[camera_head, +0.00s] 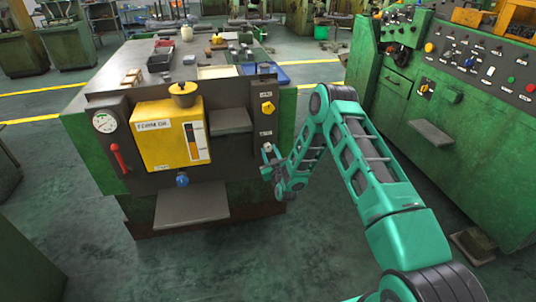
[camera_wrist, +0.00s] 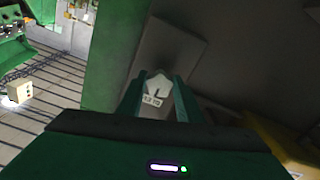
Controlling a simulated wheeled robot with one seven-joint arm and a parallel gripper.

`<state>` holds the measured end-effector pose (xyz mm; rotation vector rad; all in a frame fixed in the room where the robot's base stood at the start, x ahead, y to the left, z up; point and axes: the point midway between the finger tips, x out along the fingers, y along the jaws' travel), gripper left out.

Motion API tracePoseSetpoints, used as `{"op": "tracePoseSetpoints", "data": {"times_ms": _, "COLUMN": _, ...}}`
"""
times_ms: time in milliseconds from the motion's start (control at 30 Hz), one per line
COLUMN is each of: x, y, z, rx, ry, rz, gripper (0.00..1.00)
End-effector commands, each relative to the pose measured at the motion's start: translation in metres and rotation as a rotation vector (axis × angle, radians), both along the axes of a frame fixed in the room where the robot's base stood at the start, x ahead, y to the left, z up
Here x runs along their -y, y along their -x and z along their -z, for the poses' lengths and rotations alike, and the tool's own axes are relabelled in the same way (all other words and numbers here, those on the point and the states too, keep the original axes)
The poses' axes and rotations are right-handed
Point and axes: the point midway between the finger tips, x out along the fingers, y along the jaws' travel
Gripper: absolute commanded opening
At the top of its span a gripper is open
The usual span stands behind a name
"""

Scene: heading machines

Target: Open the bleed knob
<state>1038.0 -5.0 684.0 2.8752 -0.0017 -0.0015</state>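My gripper (camera_head: 268,162) is at the right end of the front panel of a green cabinet, by a pale knob (camera_head: 267,147). In the wrist view my gripper (camera_wrist: 160,84) has its fingers apart, with a pale pointed knob (camera_wrist: 156,83) between or just beyond the tips. I cannot tell whether they touch it. Its marking is too small to read, so I cannot confirm it is the bleed knob. A yellow knob (camera_head: 267,107) sits above it on the same dark panel. A blue knob (camera_head: 182,180) is below the yellow oil tank (camera_head: 165,140).
The cabinet front also has a gauge (camera_head: 104,121), a red lever (camera_head: 118,158) and a protruding lower plate (camera_head: 190,205). Small parts and trays lie on its top. A green machine (camera_head: 450,110) stands at right. The floor between them is mostly clear around my arm.

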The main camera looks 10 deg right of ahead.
Motion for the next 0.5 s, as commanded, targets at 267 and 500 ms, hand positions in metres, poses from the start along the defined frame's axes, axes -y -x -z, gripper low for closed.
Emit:
{"op": "tracePoseSetpoints", "data": {"times_ms": 267, "x": -0.0026, "y": 0.0003, "z": 0.0002, "rx": -0.001, "ry": -0.029, "rz": -0.003, "gripper": 0.10}}
{"op": "tracePoseSetpoints", "data": {"times_ms": 500, "x": -0.0029, "y": 0.0005, "z": 0.0005, "rx": -0.001, "ry": -0.149, "rz": -0.002, "gripper": 0.10}}
